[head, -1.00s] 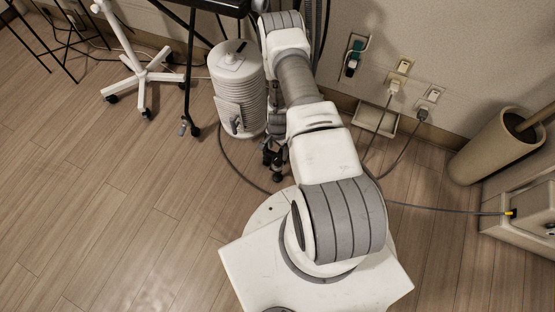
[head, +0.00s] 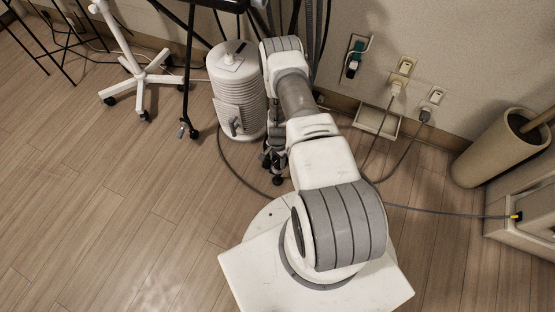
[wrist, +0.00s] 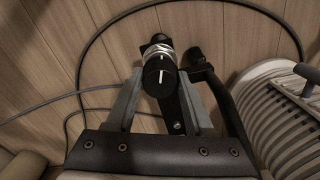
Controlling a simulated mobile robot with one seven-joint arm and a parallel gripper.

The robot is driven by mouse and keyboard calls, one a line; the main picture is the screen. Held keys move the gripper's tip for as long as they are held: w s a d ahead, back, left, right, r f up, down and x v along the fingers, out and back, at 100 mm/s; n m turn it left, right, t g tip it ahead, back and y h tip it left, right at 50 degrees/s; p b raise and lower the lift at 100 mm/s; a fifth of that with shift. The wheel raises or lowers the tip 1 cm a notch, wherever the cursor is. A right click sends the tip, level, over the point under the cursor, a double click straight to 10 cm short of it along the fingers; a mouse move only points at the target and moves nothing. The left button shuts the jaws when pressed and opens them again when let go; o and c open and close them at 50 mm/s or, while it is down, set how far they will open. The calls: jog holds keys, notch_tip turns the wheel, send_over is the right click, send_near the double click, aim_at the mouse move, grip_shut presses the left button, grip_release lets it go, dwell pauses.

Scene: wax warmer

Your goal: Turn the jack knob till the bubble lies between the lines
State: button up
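A round black knob (wrist: 158,74) with a white line on its face shows in the wrist view, at the end of a ribbed metal shaft. The white line points nearly straight up and down in the picture. My gripper (wrist: 160,84) has its two grey fingers apart, one on each side of the knob. Narrow gaps seem to show beside the knob; contact is not clear. In the head view my arm hides most of the gripper beside the white ribbed canister. No bubble or lines can be made out in either view.
The white ribbed canister (head: 238,95) stands left of my arm. A black bar (wrist: 226,100) runs close to the right finger in the wrist view. Dark cables loop over the floor. A white wheeled stand (head: 140,72) is at the left, with open floor in front.

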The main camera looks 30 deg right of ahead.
grip_shut()
jog(key=shift+n, duration=0.3)
jog(key=n, duration=0.4)
jog(key=shift+n, duration=0.3)
jog(key=n, duration=0.5)
dwell(0.4)
jog(key=o, duration=0.7)
grip_release()
